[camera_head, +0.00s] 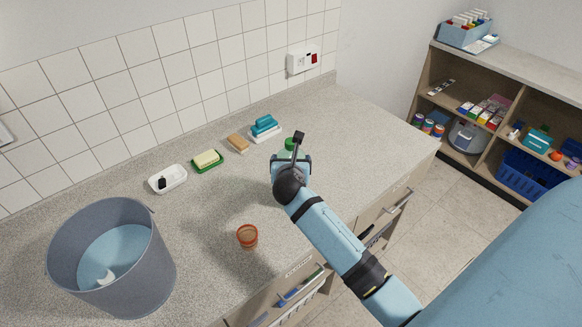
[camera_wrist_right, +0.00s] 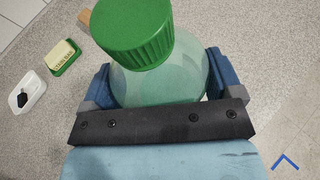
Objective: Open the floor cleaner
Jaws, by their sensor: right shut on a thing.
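The floor cleaner is a clear, greenish bottle with a ribbed green cap (camera_head: 290,143). It stands on the counter, mostly hidden behind my right gripper (camera_head: 290,161) in the head view. In the right wrist view the green cap (camera_wrist_right: 135,30) sits on the bottle (camera_wrist_right: 158,80). My right gripper is shut on the bottle body below the cap, with one blue finger on each side. My left gripper is not in view.
A grey bucket (camera_head: 160,265) stands at the counter's left front, an orange cup (camera_head: 247,236) nearer the middle. A white dish (camera_head: 160,187), a green soap dish (camera_head: 207,168), an orange-brown sponge (camera_head: 237,143) and blue-white items (camera_head: 265,124) line the wall side. The counter's right end is clear.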

